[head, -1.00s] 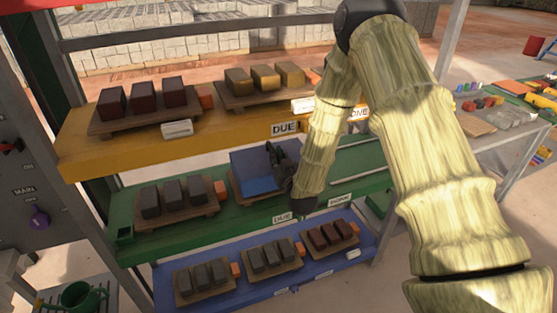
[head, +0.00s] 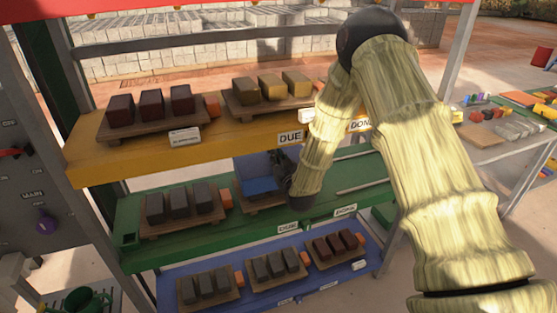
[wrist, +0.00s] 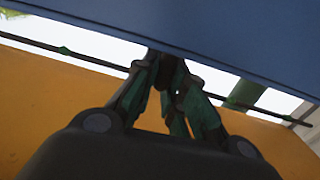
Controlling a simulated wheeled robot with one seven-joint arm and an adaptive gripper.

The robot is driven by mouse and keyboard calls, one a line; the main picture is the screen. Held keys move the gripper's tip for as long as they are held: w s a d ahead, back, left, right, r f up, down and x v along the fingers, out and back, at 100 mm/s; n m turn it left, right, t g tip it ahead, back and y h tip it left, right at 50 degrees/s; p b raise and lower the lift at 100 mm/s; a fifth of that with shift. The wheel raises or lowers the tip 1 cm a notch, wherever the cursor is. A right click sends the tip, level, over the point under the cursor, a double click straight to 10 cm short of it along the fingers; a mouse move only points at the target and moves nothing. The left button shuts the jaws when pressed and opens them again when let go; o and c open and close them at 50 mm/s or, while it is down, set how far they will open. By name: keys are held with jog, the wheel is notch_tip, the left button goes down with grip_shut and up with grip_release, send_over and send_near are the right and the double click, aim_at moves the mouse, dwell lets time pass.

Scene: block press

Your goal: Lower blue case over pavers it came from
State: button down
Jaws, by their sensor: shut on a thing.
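The blue case (head: 260,187) is over a wooden board on the middle, green shelf (head: 128,215). My gripper (head: 281,168) is shut on its right side. In the wrist view, the fingers (wrist: 168,72) meet the edge of a broad blue face (wrist: 235,32) of the case. Part of the case is behind my gripper and the yellow shelf.
The yellow shelf (head: 100,170) above holds dark red and yellow pavers and sits close over the case. The blue shelf (head: 255,290) below holds several pavers on boards. The green shelf right of my arm (head: 345,190) looks mostly clear. A grey control panel (head: 40,205) stands at left.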

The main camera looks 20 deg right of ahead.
jog(key=shift+f+b, duration=1.25)
jog(key=shift+f, duration=1.35)
jog(key=c, duration=1.4)
grip_release()
jog(key=shift+s, duration=0.1)
